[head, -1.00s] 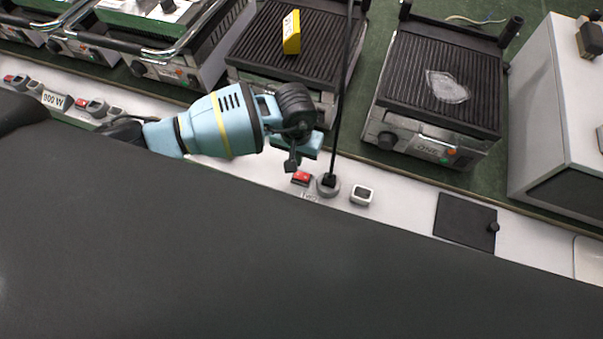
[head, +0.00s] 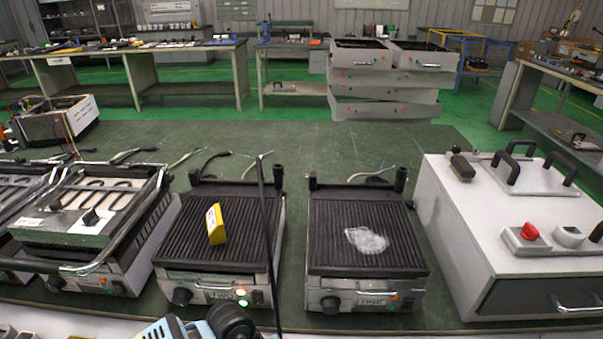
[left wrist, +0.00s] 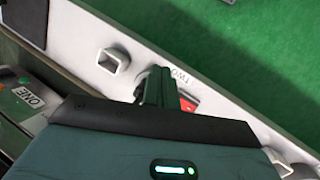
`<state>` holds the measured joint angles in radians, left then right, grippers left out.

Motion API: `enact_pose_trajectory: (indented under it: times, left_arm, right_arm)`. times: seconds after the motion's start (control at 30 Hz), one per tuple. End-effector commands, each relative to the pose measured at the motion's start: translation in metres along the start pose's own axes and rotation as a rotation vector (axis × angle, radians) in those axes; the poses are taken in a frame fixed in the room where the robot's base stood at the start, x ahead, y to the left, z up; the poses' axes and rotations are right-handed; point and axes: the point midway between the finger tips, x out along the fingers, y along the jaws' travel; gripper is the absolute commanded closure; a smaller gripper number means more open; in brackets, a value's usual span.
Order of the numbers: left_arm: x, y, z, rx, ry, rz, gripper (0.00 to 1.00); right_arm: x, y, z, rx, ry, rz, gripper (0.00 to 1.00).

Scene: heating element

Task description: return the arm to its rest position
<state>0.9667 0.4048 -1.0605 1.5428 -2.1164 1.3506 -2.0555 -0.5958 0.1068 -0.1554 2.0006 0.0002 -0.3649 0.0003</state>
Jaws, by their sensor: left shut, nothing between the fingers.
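My left gripper (left wrist: 155,90) shows in the left wrist view with its dark fingers together and nothing between them. It is over the pale panel strip (left wrist: 110,25), close to a red switch (left wrist: 188,103) and a dark round socket or plug partly hidden behind the fingers. In the head view only the top of my blue left arm (head: 173,329) shows at the bottom edge. Its fingers are out of that frame. My right gripper is in neither view.
A ribbed grill (head: 222,259) bears a yellow block (head: 216,225); a dark cable passes in front. A second grill (head: 330,245) bears a clear crumpled piece (head: 366,240). A white box (head: 440,235) stands at right, a hinged press (head: 80,215) at left. The green table behind is mostly clear.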

Motion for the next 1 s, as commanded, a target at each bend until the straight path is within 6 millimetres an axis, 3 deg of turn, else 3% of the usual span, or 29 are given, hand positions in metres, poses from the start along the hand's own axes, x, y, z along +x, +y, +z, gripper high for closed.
enact_pose_trajectory:
  times: [0.03, 0.1, 0.2, 0.3, 0.4, 0.57, 0.73, 0.77, 0.9, 1.0]
  left_arm:
    - [0.006, 0.020, 0.027, -0.101, -0.078, 0.113, 1.00]
    - [0.008, 0.049, 0.059, -0.281, -0.202, 0.276, 1.00]
    - [-0.003, 0.086, 0.095, -0.567, -0.401, 0.486, 1.00]
    - [-0.024, 0.113, 0.117, -0.875, -0.623, 0.663, 1.00]
    - [-0.050, 0.128, 0.124, -1.198, -0.866, 0.808, 1.00]
    - [-0.086, 0.121, 0.112, -1.728, -1.296, 0.977, 1.00]
    - [-0.100, 0.072, 0.089, -2.273, -1.816, 1.077, 1.00]
    - [-0.099, 0.060, 0.087, 2.233, 1.810, -1.023, 1.00]
    - [-0.085, -0.007, 0.084, 1.762, 1.562, -0.702, 1.00]
    - [-0.065, -0.060, 0.096, 1.415, 1.380, -0.511, 1.00]
  right_arm:
    - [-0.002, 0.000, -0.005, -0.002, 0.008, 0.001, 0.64]
    - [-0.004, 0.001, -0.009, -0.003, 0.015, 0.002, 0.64]
    - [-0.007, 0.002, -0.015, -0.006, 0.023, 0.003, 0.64]
    - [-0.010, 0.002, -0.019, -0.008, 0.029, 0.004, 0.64]
    - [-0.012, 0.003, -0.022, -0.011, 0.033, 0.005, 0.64]
    - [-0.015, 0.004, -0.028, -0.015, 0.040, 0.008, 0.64]
    - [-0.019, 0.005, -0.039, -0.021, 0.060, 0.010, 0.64]
    - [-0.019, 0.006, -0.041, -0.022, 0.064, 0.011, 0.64]
    - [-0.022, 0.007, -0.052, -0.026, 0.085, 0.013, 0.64]
    - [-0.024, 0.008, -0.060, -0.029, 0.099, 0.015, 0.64]
